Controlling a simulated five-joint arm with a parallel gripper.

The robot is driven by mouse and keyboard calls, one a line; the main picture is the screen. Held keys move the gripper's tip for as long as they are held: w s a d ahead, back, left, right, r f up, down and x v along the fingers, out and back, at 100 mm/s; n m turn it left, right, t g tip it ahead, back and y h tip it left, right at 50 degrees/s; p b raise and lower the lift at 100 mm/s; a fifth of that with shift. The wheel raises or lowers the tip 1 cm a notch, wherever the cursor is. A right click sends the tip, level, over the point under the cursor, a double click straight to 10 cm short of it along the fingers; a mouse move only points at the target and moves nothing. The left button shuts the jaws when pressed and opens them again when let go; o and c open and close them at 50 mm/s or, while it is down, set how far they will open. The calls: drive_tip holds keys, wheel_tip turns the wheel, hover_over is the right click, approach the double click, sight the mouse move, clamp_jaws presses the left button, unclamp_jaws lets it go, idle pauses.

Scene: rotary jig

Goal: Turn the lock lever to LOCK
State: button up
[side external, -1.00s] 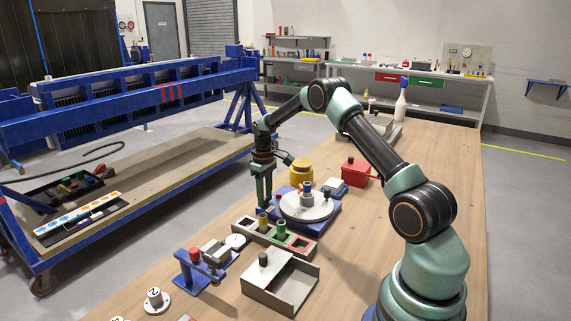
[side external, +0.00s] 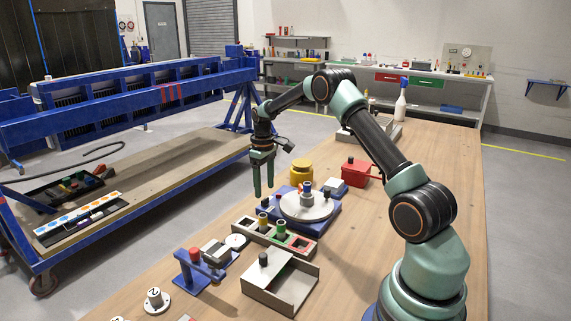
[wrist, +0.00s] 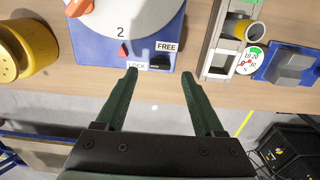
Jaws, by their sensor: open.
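The blue rotary jig (side external: 329,221) stands on the bench with a pale round disc (side external: 306,207) on top. In the wrist view the jig (wrist: 90,48) shows its front edge, with FREE and LOCK labels. A small black piece, which looks like the lock lever (wrist: 160,62), sits below FREE and right of LOCK; its exact setting is hard to tell. My gripper (side external: 264,191) is open and empty, raised off the jig's left side. In the wrist view my gripper (wrist: 159,73) has its fingertips spread on either side of the black piece, with no contact visible.
A yellow round container (side external: 301,173) stands behind the jig, and a red box (side external: 356,173) is at its right. A block with coloured sockets (side external: 252,231) and an open tray (side external: 290,291) lie in front. Bare bench lies to the right.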

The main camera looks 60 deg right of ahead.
sight(265, 199)
wheel_tip(265, 199, up, 8)
drive_tip(key=shift+r, duration=0.15)
idle(0.4)
drive_tip(key=s+a+r+t, duration=0.1)
drive_tip(key=s+a+r, duration=0.3)
drive_tip(key=a+r, duration=0.25)
drive_tip(key=s+a+r+t, duration=0.25)
drive_tip(key=a+r, duration=0.25)
drive_tip(key=a, duration=0.3)
drive_tip(key=s+a+f+t, duration=0.2)
drive_tip(key=s+a, duration=0.7)
drive_tip(key=s, duration=0.4)
drive_tip(key=shift+a+f, duration=0.1)
